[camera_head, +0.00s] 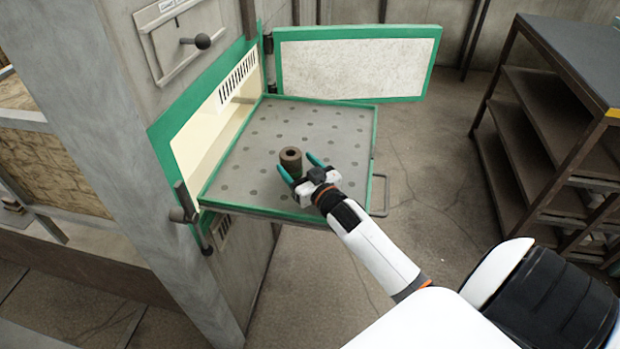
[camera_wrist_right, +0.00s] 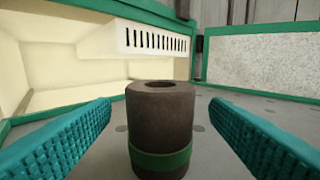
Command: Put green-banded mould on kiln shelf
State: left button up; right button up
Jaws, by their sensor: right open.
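The green-banded mould (camera_head: 291,158) is a brown hollow cylinder standing upright on the pulled-out kiln shelf (camera_head: 240,170), a grey perforated plate with a green rim. In the right wrist view the mould (camera_wrist_right: 160,115) shows its top hole and a green band near its base. My right gripper (camera_head: 300,171) is open, with its teal fingers on either side of the mould. In the wrist view both fingers (camera_wrist_right: 160,140) stand apart from it, with gaps on each side. My left gripper is not in view.
The green-framed kiln opening (camera_head: 210,115) is at the shelf's left, with its door (camera_head: 355,65) swung open behind. A handle (camera_head: 381,195) sticks out at the shelf's right edge. A dark rack (camera_head: 560,120) stands at the right. Most of the shelf is bare.

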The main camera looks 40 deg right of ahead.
jog(key=s, duration=0.6)
jog(key=shift+s+a, duration=0.2)
jog(key=shift+s, duration=0.05)
